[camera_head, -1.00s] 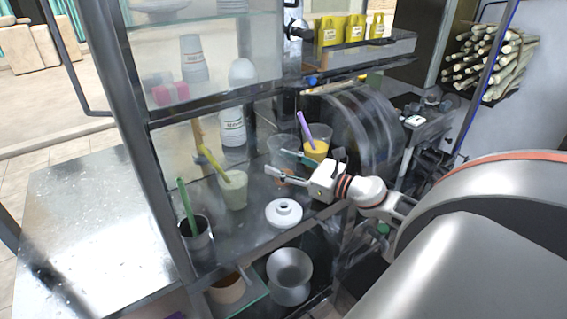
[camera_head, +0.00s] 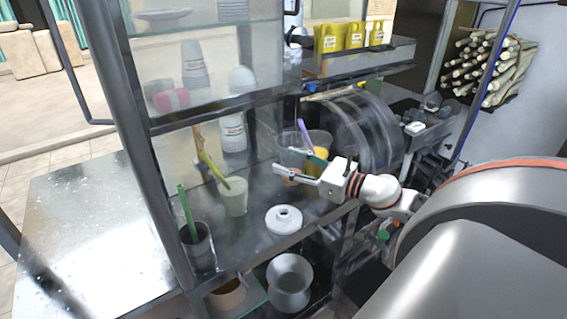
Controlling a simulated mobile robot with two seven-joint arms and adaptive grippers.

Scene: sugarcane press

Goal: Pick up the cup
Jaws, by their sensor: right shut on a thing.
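A clear cup (camera_head: 289,156) stands among the drinks on the counter, with something brownish low in it. My right gripper (camera_head: 293,161) has its fingers around this cup and is shut on it. Its fingers hide part of the cup, and I cannot tell if it is off the counter. Just right of it is a clear cup of yellow drink (camera_head: 322,143) with a purple straw, partly hidden by a finger. A cup of pale green drink (camera_head: 233,196) with a yellow straw stands to the left. My left gripper is not in view.
A white round lid-like piece (camera_head: 284,219) lies in front of the gripper. A dark cup with a green straw (camera_head: 197,241) stands at the left by a metal post. A ribbed drum (camera_head: 372,130) is close behind right. Shelves (camera_head: 225,100) stand above the counter.

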